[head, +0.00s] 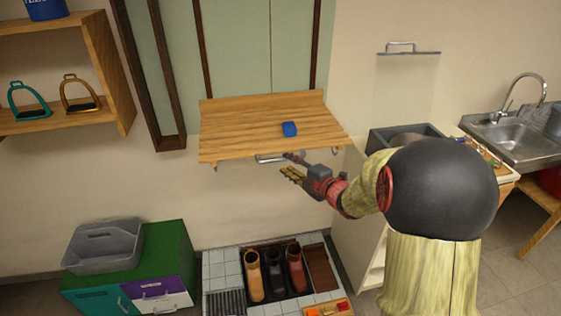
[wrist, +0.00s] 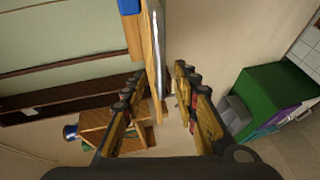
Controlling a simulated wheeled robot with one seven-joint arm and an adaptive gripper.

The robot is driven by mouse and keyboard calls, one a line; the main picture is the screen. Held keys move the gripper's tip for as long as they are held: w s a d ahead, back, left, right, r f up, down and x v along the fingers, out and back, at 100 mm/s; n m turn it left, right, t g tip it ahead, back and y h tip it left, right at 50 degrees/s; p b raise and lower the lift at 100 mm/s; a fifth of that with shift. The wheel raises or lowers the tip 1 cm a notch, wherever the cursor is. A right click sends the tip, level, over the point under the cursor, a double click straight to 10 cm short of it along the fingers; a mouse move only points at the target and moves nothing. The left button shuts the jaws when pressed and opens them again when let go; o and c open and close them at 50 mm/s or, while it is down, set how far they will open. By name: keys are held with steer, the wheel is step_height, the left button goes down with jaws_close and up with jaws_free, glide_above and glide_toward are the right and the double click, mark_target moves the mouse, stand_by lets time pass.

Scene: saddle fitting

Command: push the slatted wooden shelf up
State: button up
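The wooden shelf (head: 245,125) is a tan, wood-grained board on the wall, sloping down toward its front edge. A metal bar handle (head: 270,159) shows under its front edge. My gripper (head: 290,165) is just in front of and below that edge, near the handle. In the wrist view the shelf (wrist: 155,20) is seen nearly edge-on, in line with the gap between the fingers (wrist: 158,75). The fingers are spread, with nothing clearly held. I cannot tell whether a finger touches the shelf or handle.
A small blue block (head: 289,129) lies on the shelf. Below are a boot tray (head: 232,300) with several boots and a green cabinet (head: 170,240) carrying a grey bin (head: 103,250). A stirrup rack (head: 108,60) hangs at left. A sink (head: 515,130) stands at right.

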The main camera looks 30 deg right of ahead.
mark_target(282, 160)
steer(key=shift+b+x, duration=0.4)
steer(key=shift+x, duration=2.25)
steer(key=c, duration=0.3)
steer(key=c, duration=0.4)
jaws_close()
